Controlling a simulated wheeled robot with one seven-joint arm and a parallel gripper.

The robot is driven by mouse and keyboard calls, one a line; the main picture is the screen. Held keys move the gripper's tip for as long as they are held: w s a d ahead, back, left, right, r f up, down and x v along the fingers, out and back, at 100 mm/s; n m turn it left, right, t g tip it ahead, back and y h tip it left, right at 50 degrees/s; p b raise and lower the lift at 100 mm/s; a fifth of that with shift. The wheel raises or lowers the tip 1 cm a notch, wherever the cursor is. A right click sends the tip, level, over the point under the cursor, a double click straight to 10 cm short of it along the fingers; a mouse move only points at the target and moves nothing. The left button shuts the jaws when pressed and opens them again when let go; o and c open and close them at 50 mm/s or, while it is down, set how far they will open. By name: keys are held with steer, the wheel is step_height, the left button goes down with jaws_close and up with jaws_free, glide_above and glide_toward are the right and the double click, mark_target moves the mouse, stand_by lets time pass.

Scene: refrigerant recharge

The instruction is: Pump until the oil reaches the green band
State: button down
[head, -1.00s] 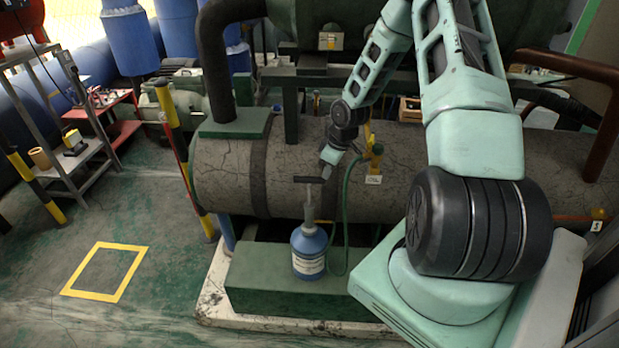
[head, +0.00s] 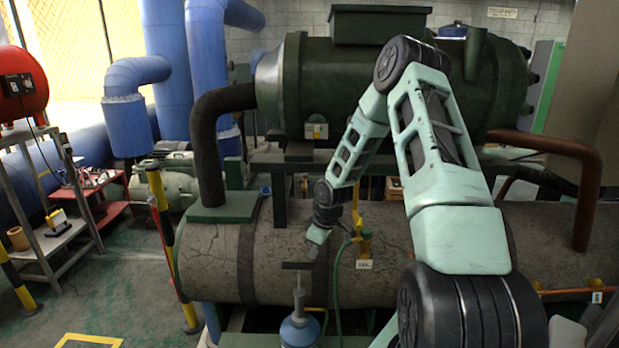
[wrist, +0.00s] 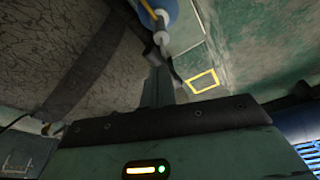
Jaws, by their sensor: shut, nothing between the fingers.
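The oil pump is a blue bottle (head: 299,332) with a grey rod and a black T-handle (head: 298,265); its lower part is cut off in the head view. The handle stands raised above the bottle. My gripper (head: 313,250) is shut and empty, just above and right of the handle; I cannot tell if it touches. In the wrist view my shut fingers (wrist: 158,85) point toward the blue bottle (wrist: 165,10). A small framed fitting (head: 317,131) sits on the dark green compressor (head: 385,85). It is too small to show an oil level or green band.
A green hose (head: 337,285) runs from near the bottle to a yellow valve (head: 363,240) with a white tag. The large grey cylinder (head: 220,258) lies behind the pump. A dark pipe (head: 205,140) rises left, and a striped post (head: 163,220) stands beside it.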

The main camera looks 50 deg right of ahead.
mark_target(300, 264)
steer(key=r, duration=0.1)
steer(key=w+r, duration=0.1)
steer(key=w+a+r, duration=0.1)
steer(key=shift+r, duration=0.35)
steer(key=shift+b, duration=0.3)
steer(key=b+x, duration=0.6)
steer(key=x, duration=0.1)
steer(key=shift+b, duration=0.3)
